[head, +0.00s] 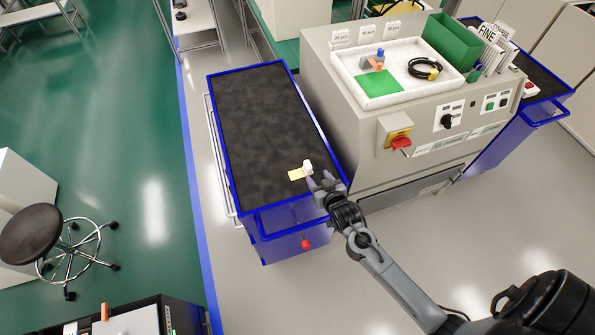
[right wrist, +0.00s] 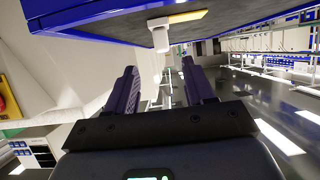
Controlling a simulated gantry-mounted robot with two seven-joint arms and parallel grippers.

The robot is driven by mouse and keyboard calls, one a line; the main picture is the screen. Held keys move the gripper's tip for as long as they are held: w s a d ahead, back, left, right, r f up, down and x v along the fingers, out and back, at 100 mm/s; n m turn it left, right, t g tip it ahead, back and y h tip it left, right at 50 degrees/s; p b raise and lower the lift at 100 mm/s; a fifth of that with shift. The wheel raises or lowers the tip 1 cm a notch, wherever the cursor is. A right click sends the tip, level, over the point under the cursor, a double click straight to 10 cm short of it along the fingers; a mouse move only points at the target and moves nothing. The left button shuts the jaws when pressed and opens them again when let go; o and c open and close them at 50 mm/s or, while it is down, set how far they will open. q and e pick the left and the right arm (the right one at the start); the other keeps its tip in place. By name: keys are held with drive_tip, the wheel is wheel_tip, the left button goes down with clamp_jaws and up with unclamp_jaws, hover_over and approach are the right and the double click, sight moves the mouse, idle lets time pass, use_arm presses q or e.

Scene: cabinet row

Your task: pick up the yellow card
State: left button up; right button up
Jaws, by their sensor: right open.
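The yellow card (head: 295,174) lies on the dark top of the blue-framed cart (head: 262,118), near its front right edge. A small white piece (head: 307,166) is at the card's right end; I cannot tell whether they are joined. In the right wrist view the card (right wrist: 188,16) shows as a thin yellow strip with the white piece (right wrist: 159,36) beside it. My right gripper (head: 320,182) is open and empty, just right of the card and white piece at the cart's edge. Its fingers (right wrist: 162,84) point toward the white piece, apart from it. My left gripper is not in view.
A beige machine cabinet (head: 345,130) stands close on the right of the cart. It carries a white tray (head: 350,85) with a green mat and black cable, a green bin (head: 452,42) and a red knob (head: 401,142). A stool (head: 30,233) stands at far left.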

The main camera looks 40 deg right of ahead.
sight(311, 168)
drive_tip(key=shift+d+f+b, duration=0.45)
drive_tip(key=shift+d+b, duration=0.05)
drive_tip(key=x, duration=0.4)
drive_tip(key=shift+w+a+r+b, duration=0.15)
drive_tip(key=shift+w+a+b, duration=0.1)
drive_tip(key=shift+w+b, duration=0.15)
drive_tip(key=shift+x, duration=1)
drive_tip(key=shift+a+b+x, duration=0.1)
drive_tip(key=shift+b+x, duration=0.15)
drive_tip(key=shift+x, duration=0.9)
drive_tip(key=shift+a+b+x, duration=0.15)
drive_tip(key=shift+b+x, duration=0.1)
drive_tip(key=shift+x, duration=0.9)
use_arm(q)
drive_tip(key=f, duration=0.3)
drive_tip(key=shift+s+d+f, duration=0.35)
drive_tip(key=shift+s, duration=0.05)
use_arm(e)
drive_tip(key=shift+w, duration=0.1)
drive_tip(key=c, duration=0.9)
clamp_jaws()
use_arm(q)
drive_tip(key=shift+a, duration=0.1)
use_arm(e)
drive_tip(key=shift+r, duration=0.1)
